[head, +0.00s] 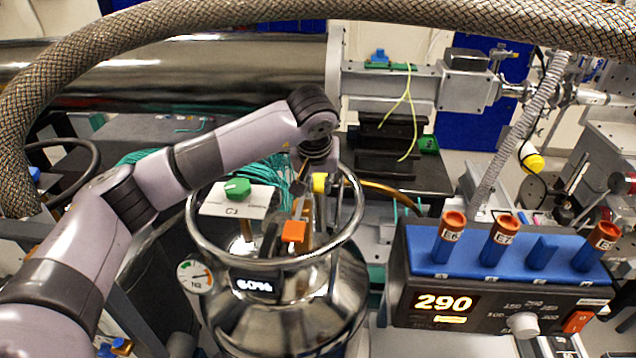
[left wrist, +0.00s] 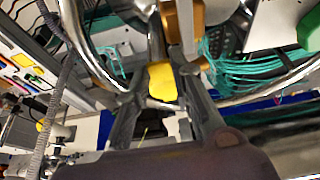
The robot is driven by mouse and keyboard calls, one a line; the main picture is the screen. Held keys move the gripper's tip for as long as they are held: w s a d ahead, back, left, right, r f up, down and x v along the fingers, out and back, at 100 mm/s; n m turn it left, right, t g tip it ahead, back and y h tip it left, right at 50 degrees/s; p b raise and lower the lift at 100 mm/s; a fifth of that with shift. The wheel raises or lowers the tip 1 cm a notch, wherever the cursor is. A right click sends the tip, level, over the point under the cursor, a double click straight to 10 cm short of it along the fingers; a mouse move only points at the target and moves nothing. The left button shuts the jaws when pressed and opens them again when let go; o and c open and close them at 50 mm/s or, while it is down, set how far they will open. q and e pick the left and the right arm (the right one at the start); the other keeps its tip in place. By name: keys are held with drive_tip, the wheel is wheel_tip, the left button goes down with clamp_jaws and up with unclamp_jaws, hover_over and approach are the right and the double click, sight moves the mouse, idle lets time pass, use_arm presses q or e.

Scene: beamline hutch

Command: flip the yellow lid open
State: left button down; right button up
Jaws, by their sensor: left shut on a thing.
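The yellow lid (head: 320,183) shows as a small yellow piece above the neck of the shiny metal dewar (head: 290,310), inside its top ring. My left gripper (head: 306,200) points down into the ring from above, at the lid. In the left wrist view the yellow lid (left wrist: 162,82) lies between the two fingers of my left gripper (left wrist: 166,58), which is shut on it. The exact contact is partly hidden by the fingers. An orange block (head: 293,232) sits just in front of the gripper. My right gripper is not in view.
The dewar's ring (head: 200,235) surrounds the work area. A white plate with a green knob (head: 237,187) stands left of my gripper. A controller box (head: 500,300) with a blue tube rack (head: 465,262) stands to the right. A thick braided hose (head: 230,14) arches overhead.

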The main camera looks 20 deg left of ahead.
sight(320, 182)
use_arm(q)
drive_tip(key=shift+r, duration=0.1)
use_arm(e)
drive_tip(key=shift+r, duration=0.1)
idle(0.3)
use_arm(q)
drive_tip(key=shift+w+r+g+p, duration=0.35)
drive_tip(key=shift+r+g+p, duration=0.4)
drive_tip(key=shift+g+p, duration=0.15)
drive_tip(key=shift+w+a+r+g+h+p, duration=0.1)
drive_tip(key=shift+w+r+g+h+p, duration=0.3)
drive_tip(key=shift+r+g+p, duration=0.35)
drive_tip(key=shift+w+a+r+g+p, duration=0.15)
drive_tip(key=shift+w+g+p, duration=0.15)
drive_tip(key=shift+g, duration=0.35)
drive_tip(key=shift+w+d+r+g+p, duration=0.15)
drive_tip(key=shift+g+p, duration=0.2)
drive_tip(key=shift+g, duration=0.25)
drive_tip(key=shift+w+a+h, duration=0.1)
drive_tip(key=shift+a+h, duration=0.05)
drive_tip(key=shift+h, duration=0.15)
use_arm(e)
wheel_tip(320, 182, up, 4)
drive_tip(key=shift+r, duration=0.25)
use_arm(q)
drive_tip(key=shift+w+r+g, duration=0.2)
drive_tip(key=shift+w+g, duration=0.05)
drive_tip(key=shift+g, duration=0.35)
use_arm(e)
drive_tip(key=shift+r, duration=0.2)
